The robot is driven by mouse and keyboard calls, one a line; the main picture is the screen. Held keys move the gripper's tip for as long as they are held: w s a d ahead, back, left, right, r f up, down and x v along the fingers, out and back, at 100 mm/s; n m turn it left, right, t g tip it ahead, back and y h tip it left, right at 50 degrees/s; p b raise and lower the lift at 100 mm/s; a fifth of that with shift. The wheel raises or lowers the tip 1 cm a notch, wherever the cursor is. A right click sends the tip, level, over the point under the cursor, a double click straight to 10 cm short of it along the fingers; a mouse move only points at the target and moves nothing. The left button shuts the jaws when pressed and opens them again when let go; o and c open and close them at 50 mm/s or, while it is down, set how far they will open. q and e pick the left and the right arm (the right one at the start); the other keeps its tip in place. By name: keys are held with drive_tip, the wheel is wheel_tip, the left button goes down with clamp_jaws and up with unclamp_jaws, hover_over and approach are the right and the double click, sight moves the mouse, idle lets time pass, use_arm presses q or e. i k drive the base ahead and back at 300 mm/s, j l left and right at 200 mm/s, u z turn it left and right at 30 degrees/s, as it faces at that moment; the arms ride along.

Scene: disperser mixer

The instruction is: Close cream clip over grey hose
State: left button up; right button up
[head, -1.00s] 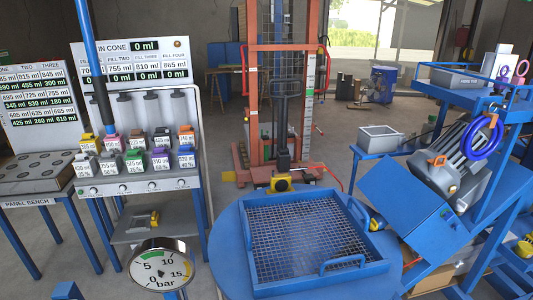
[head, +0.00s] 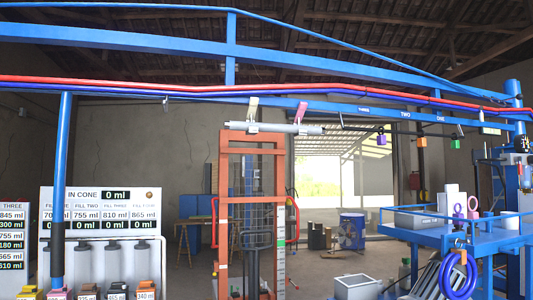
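The cream clip (head: 253,107) stands up above the left part of a short grey hose (head: 275,128), high in the middle of the head view. Its lower end meets the hose; I cannot tell whether it is closed over it. A pink clip (head: 301,112) stands tilted over the hose further right. The hose lies roughly level across the top of the orange-red frame (head: 223,190). Neither of my grippers is in view.
Red and blue lines (head: 120,86) run along a blue overhead beam above the clips. Purple (head: 381,140), orange (head: 422,142) and green (head: 455,144) tags hang at right. A blue stand (head: 455,240) is at lower right. A filling panel (head: 100,215) is at lower left.

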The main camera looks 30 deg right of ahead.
sight(254, 101)
drive_tip(key=z, duration=1.2)
